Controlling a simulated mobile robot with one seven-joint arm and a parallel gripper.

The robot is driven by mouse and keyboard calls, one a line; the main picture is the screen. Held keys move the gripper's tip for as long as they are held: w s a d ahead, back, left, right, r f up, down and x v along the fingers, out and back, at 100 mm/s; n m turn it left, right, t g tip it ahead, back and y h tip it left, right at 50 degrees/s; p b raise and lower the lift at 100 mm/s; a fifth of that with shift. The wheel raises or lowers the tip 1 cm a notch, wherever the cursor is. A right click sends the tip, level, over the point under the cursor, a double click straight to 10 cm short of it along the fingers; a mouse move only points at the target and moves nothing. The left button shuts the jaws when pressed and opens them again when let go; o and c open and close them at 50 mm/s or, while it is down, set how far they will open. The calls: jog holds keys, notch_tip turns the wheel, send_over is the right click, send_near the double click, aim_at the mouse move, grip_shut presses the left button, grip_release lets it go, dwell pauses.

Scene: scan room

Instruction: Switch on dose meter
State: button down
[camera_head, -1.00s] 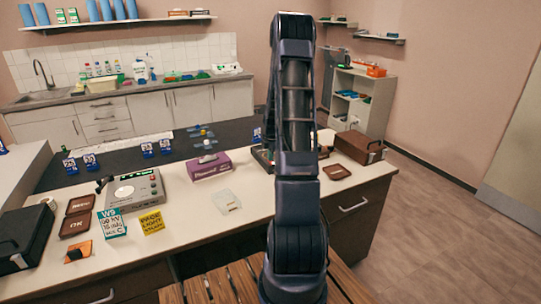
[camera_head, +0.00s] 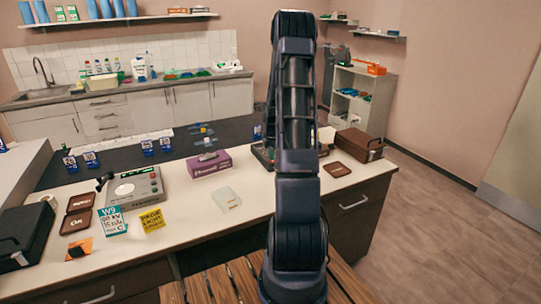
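A grey box-shaped device (camera_head: 149,190) with a round pale dial, a small green display and a dark lever at its left stands on the left part of the white worktop. A second dark device (camera_head: 263,156) shows partly beside my arm, with most of it hidden. I cannot tell for certain which of the two is the dose meter, or whether either is on. My arm rises through the middle of the view, and my gripper is not visible.
Cards (camera_head: 112,221) stand at the worktop's front left, beside brown cases and a black case (camera_head: 24,237). A purple box (camera_head: 209,165) and a pale tray (camera_head: 224,200) lie mid-worktop. A brown case (camera_head: 358,145) stands at the right end. Floor is clear at right.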

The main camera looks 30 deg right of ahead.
jog(key=shift+s, duration=0.2)
jog(key=shift+r, duration=0.1)
notch_tip(320, 180, up, 14)
jog(key=s, duration=0.2)
dwell(0.5)
jog(key=shift+w, duration=0.1)
jog(key=shift+w+t, duration=0.3)
jog(key=shift+w, duration=0.35)
jog(key=f, duration=0.4)
jog(key=w+f, duration=0.1)
jog(key=f, duration=0.4)
jog(key=w+f, duration=0.1)
jog(key=f, duration=0.4)
